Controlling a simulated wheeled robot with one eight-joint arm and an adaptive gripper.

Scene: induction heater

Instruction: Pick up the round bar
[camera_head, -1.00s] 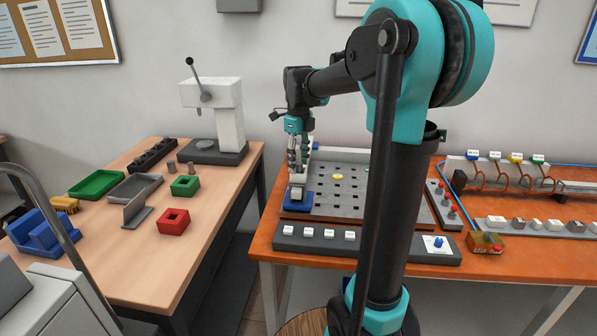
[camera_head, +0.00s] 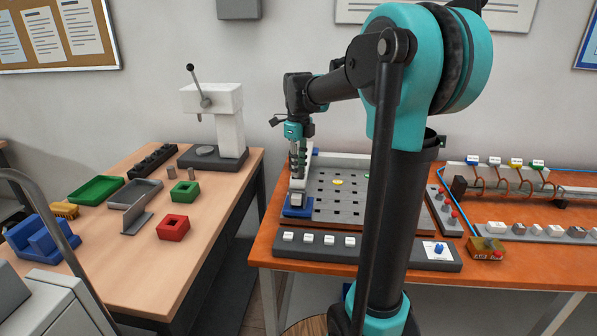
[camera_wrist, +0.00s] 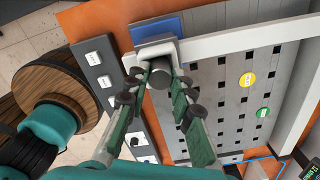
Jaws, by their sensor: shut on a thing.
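The round bar (camera_wrist: 160,77) shows as a dark grey round end between my fingertips in the wrist view. My gripper (camera_wrist: 164,68) is shut on it; its green-padded fingers lie either side. The bar is at the white holder (camera_wrist: 153,53) on a blue block (camera_wrist: 158,28); I cannot tell whether it still touches the holder. In the head view my gripper (camera_head: 298,175) points down over the blue block (camera_head: 297,210) at the left end of the orange table. The bar is too small to make out there.
A grey slotted plate (camera_head: 340,205) with a yellow disc lies right of the block. A dark button panel (camera_head: 322,241) runs along the front. Cables and small parts fill the table's right side. The wooden table (camera_head: 130,255) at left holds trays, coloured blocks and a press (camera_head: 222,120).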

